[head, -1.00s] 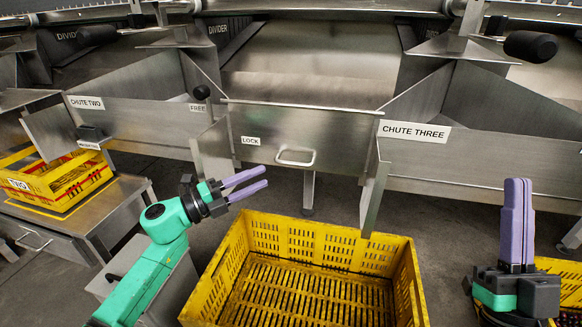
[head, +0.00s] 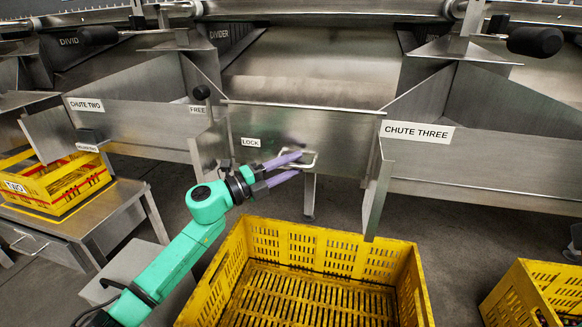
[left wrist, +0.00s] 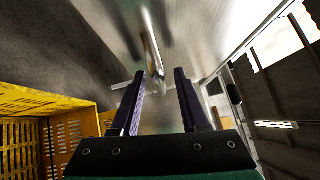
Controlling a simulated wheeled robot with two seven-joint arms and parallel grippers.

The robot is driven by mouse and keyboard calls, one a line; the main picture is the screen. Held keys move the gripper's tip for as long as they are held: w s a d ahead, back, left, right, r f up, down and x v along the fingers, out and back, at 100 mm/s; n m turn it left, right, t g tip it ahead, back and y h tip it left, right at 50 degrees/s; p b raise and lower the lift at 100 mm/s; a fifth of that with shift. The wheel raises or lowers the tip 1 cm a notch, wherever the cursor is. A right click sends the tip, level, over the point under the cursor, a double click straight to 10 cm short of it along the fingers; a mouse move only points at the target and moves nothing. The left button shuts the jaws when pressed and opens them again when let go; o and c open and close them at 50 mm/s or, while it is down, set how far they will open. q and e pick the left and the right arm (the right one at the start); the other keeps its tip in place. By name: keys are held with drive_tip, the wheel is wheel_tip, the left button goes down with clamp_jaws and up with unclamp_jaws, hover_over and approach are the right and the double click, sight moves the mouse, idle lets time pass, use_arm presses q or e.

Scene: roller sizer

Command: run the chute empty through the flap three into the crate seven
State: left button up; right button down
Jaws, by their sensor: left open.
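The steel flap (head: 270,130) at the front of the chute marked CHUTE THREE hangs closed, with a LOCK label on its left part. Its bar handle (head: 309,160) is at the lower middle; in the left wrist view the handle (left wrist: 153,58) shows just ahead of and between the fingertips. My left gripper (head: 296,164) is open at the handle, not closed on it. An empty yellow crate (head: 335,238) stands on the floor below the flap; no number on it is readable. The chute's inner floor (head: 310,70) shows bare metal behind the flap. My right gripper is not in view.
A black knob (head: 201,92) stands by the FREE label, left of the flap. Steel side plates flank the flap. A yellow crate marked TWO (head: 60,192) sits on a stand at left. Another yellow crate (head: 540,290) is at lower right.

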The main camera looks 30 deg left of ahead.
use_arm(q)
clamp_jaws()
idle(1.4)
